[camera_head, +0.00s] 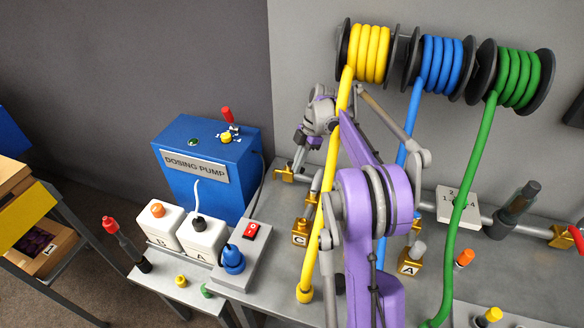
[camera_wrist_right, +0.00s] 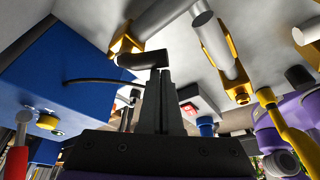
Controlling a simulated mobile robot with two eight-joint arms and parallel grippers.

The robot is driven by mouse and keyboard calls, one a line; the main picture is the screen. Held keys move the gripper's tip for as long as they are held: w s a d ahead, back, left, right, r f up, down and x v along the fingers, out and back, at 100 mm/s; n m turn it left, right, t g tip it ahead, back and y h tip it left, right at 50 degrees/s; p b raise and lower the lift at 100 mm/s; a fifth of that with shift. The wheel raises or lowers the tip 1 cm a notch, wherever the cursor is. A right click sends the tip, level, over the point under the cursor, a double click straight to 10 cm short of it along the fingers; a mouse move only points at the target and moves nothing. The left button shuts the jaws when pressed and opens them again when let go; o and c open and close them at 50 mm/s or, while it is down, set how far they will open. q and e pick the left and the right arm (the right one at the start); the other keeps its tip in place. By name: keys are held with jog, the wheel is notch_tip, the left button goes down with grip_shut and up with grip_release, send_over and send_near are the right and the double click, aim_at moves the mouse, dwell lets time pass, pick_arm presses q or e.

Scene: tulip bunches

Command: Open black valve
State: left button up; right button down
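The black valve's handle (camera_wrist_right: 143,60) is a short black bar at a gold valve body (camera_wrist_right: 124,38) on a grey pipe in the right wrist view. In the head view a gold valve (camera_head: 284,174) shows at the left end of the pipe, below my right gripper (camera_head: 299,150); its black handle cannot be made out there. My right gripper's dark fingers (camera_wrist_right: 163,98) are together, with their tips at the free end of the black handle. They look beside or touching it, not clearly around it. My left gripper is not in view.
The blue dosing pump (camera_head: 208,165) stands left of the valve. White containers A (camera_head: 203,240) and B (camera_head: 162,226) and a red switch (camera_head: 251,232) are in front. A yellow hose (camera_head: 328,205) hangs close to my right arm. Blue and green hoses hang further right.

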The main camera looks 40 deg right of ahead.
jog(key=shift+d, duration=0.4)
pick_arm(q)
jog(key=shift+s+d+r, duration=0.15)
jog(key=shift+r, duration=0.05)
pick_arm(e)
jog(key=shift+d, duration=0.45)
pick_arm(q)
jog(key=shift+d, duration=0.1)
pick_arm(e)
jog(key=shift+w+d, duration=0.1)
